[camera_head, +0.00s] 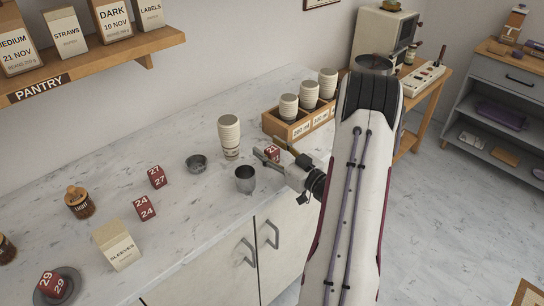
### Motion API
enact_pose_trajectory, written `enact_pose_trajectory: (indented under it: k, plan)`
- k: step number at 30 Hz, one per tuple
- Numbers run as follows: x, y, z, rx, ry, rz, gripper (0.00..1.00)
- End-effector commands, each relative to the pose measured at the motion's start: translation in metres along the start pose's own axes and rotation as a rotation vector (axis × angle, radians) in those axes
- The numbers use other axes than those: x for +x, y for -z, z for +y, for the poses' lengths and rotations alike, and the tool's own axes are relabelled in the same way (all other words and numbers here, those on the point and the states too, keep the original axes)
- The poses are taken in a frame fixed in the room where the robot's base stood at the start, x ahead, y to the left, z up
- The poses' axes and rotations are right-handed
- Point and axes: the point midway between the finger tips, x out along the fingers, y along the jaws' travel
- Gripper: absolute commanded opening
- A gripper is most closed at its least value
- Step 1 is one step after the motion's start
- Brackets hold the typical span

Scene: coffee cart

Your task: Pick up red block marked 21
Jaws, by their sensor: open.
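A small red block with white digits (271,153) sits on the marble counter, in front of the wooden cup box. Its number is partly hidden; a 2 shows, and I cannot read the rest for sure. My gripper (266,156) is open, with its fingers pointing left around or beside this block. I cannot tell whether the fingers touch it. Other red blocks on the counter are marked 27 (157,177) and 24 (145,208). A block marked 29 (51,284) sits on a dark round dish (68,282).
A metal cup (245,179) stands just left of my gripper. A small metal bowl (196,163) and a cup stack (229,137) are nearby. The wooden box (275,125) with cup stacks stands behind. A sleeves box (117,245) and brown jar (79,203) stand left.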

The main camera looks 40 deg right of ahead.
Motion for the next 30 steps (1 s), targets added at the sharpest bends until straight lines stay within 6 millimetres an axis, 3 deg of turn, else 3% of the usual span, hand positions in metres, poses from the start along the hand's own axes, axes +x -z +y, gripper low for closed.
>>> enact_pose_trajectory:
  k: [5,10,23,30]
  plan:
    - [0.000,0.000,0.000,0.000,0.000,0.000,0.47]
    - [0.000,0.000,0.000,0.000,0.000,0.000,0.06]
    - [0.000,0.002,0.000,0.000,0.000,0.001,0.05]
    - [0.000,0.013,0.000,-0.001,0.000,0.001,0.05]
